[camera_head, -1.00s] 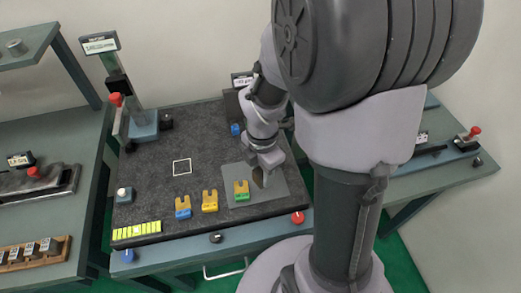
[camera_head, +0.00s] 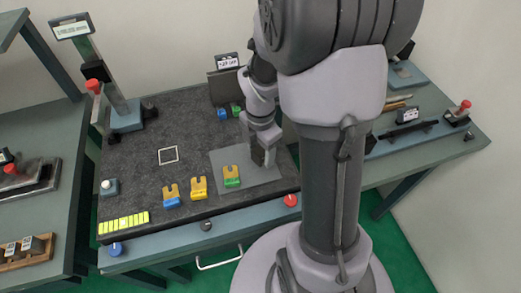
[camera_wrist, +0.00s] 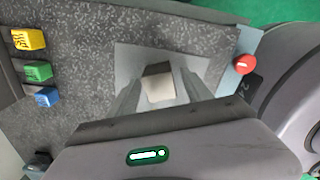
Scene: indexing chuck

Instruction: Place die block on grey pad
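The die block (camera_wrist: 158,88) is a small pale block with a brownish far side, seen between my fingers in the wrist view. My gripper (camera_head: 263,156) is shut on it, with a finger against each side. The block also shows as a dark shape (camera_head: 257,155) at the fingertips in the head view. The grey pad (camera_head: 263,181) is a flat lighter square on the dark speckled bench mat, and it also shows in the wrist view (camera_wrist: 125,62). The gripper is over the pad's back right part. I cannot tell whether the block touches the pad.
A yellow and green forked piece (camera_head: 232,177) stands at the pad's left part. Two more forked pieces (camera_head: 198,188) (camera_head: 171,196) stand left of it. Small coloured blocks (camera_wrist: 38,71) are at the mat's back. A red knob (camera_head: 290,200) is on the front edge.

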